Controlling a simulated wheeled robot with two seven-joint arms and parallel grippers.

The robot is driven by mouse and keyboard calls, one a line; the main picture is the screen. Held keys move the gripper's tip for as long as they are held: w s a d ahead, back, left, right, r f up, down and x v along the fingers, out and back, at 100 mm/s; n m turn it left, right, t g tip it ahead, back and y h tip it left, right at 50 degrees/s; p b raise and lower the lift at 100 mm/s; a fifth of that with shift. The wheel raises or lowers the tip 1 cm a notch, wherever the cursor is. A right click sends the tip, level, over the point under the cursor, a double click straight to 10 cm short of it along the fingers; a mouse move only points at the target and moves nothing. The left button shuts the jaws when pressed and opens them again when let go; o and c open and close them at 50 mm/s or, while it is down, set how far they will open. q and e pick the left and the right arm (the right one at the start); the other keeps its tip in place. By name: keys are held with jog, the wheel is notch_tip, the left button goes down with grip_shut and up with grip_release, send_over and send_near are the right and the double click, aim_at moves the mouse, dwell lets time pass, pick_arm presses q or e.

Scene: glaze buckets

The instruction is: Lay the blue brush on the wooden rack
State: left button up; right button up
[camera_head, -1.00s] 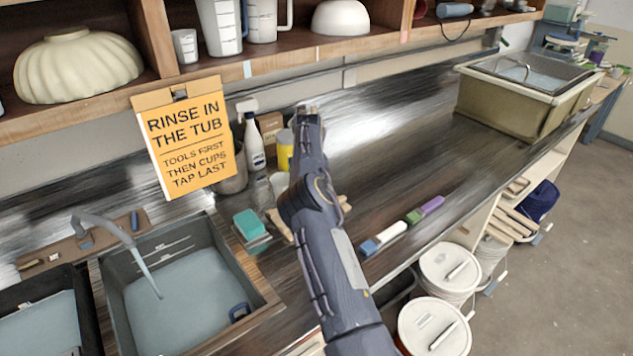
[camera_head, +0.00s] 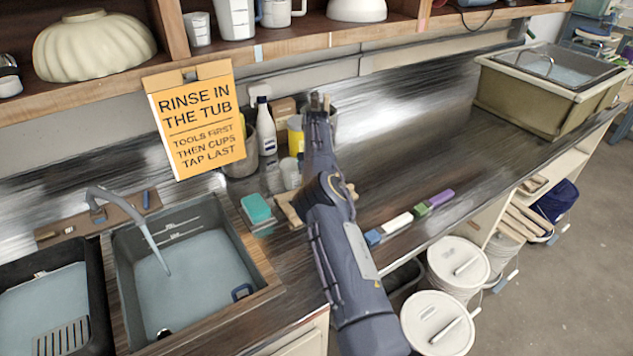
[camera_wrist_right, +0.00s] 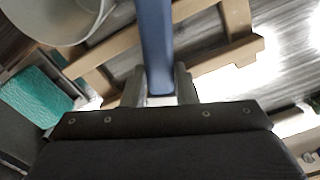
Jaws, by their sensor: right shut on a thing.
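In the right wrist view the blue brush (camera_wrist_right: 155,45) has its handle end between the two fingers of my right gripper (camera_wrist_right: 160,88), which is shut on it. The brush's far end runs out of the top of that view. The wooden rack (camera_wrist_right: 105,47) shows below the brush; I cannot tell whether they touch. My arm hides most of the rack (camera_head: 288,212). My left gripper is not in view.
A teal sponge (camera_head: 256,208) lies left of the rack, beside the water-filled sink (camera_head: 185,265). A white bottle (camera_head: 266,130) and a yellow container (camera_head: 295,137) stand behind. Several coloured blocks (camera_head: 397,223) line the front edge.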

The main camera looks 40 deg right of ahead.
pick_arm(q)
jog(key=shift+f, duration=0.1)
pick_arm(e)
jog(key=shift+f, duration=0.5)
jog(key=o, duration=1.1)
